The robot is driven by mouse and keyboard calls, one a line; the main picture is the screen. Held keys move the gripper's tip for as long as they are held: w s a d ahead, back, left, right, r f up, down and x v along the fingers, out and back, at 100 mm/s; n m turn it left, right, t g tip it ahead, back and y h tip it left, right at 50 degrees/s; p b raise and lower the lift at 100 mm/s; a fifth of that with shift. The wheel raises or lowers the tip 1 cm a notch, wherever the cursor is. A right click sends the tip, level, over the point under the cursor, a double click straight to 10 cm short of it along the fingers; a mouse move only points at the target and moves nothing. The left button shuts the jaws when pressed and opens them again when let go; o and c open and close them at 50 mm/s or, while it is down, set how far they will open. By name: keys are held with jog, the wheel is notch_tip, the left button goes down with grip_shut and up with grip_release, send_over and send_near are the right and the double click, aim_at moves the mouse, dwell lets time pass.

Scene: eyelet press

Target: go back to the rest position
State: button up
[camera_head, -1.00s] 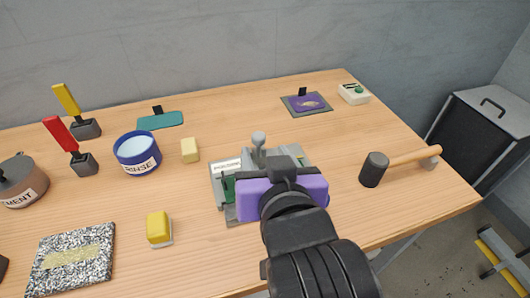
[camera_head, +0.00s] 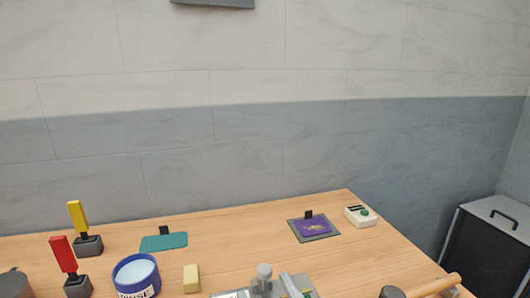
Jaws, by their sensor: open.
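My gripper and arm do not show in the current head view. The eyelet press (camera_head: 264,272) is cut off by the bottom edge of the picture, with only its round grey knob and upper parts showing. Where my gripper stands relative to the press is hidden below the frame.
On the wooden table (camera_head: 225,245) stand a red-handled tool (camera_head: 62,254), a yellow-handled tool (camera_head: 77,215), a blue rinse bowl (camera_head: 136,275), a cream block (camera_head: 191,278), a teal mat (camera_head: 163,243), a purple patch (camera_head: 316,227), a button box (camera_head: 359,216) and a mallet (camera_head: 430,287). A dark cabinet (camera_head: 495,255) is at right.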

jog(key=s+d+f+m+g+h+p, duration=0.1)
jog(key=s+d+f+m+h, duration=0.1)
jog(key=s+d+f, duration=0.3)
jog(key=s+d+f+m+g+h, duration=0.1)
jog(key=s+d+f, duration=0.5)
jog(key=s, duration=0.7)
jog(key=s+d+f+m+g+h+p, duration=0.1)
jog(key=s+d+f+m+h, duration=0.2)
jog(key=s+d+f, duration=0.3)
jog(key=s+d+h, duration=0.1)
jog(key=s+d, duration=0.1)
jog(key=s, duration=0.1)
jog(key=shift+s+d+f+g+h+p, duration=0.2)
jog(key=shift+f+g+h+p, duration=0.1)
jog(key=shift+h+p, duration=0.1)
